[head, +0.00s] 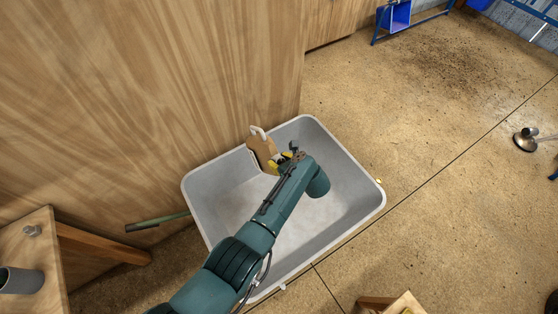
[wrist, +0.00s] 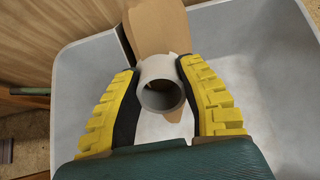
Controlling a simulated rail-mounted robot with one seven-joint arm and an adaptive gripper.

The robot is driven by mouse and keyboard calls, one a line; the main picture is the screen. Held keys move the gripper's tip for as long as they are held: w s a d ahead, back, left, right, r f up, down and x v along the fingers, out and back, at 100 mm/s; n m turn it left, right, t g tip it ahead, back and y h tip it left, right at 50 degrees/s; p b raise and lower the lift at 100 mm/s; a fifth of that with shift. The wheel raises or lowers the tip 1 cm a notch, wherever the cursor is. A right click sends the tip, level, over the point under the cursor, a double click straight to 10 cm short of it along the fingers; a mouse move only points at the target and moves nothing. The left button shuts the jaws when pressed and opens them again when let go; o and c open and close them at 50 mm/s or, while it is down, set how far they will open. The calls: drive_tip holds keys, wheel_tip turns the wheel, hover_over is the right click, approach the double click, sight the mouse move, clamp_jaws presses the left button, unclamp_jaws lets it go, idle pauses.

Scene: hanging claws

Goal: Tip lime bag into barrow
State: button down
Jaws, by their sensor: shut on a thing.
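The barrow (head: 350,157) is a pale grey open tub with rounded corners, beside the wooden wall. The lime bag (head: 262,152) is a flat brown shape with a white loop on top, at the tub's back-left wall. It is tilted, and my arm partly hides it. My gripper (head: 280,162) is over the tub, beside the bag. In the wrist view my gripper (wrist: 163,85) has yellow ribbed fingers shut on a grey round tube-like part of the bag (wrist: 158,30). A whitish patch shows on the tub floor; I cannot tell whether it is lime.
A green handle bar (head: 157,222) sticks out left of the tub. A wooden bench (head: 40,250) with a grey cup (head: 20,281) stands at lower left. A wooden piece (head: 393,304) is at the bottom. The floor to the right is mostly clear.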

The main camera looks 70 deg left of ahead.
drive_tip(key=shift+w+a, duration=0.1)
drive_tip(key=shift+f+y+b, duration=0.3)
drive_tip(key=shift+b, duration=0.35)
drive_tip(key=shift+f+y+b, duration=0.35)
drive_tip(key=shift+y+b, duration=0.05)
drive_tip(key=shift+b, duration=0.25)
drive_tip(key=shift+f+b, duration=0.35)
drive_tip(key=shift+b, duration=0.2)
drive_tip(key=shift+f+g+y+b, duration=0.3)
drive_tip(key=shift+f+y+b, duration=0.1)
drive_tip(key=shift+b, duration=0.4)
drive_tip(key=shift+f+b, duration=0.3)
drive_tip(key=shift+b, duration=0.25)
drive_tip(key=shift+d+f+y+b, duration=0.2)
drive_tip(key=shift+f+y+b, duration=0.15)
drive_tip(key=shift+y+b, duration=0.4)
drive_tip(key=shift+f+b, duration=0.35)
drive_tip(key=shift+b, duration=0.35)
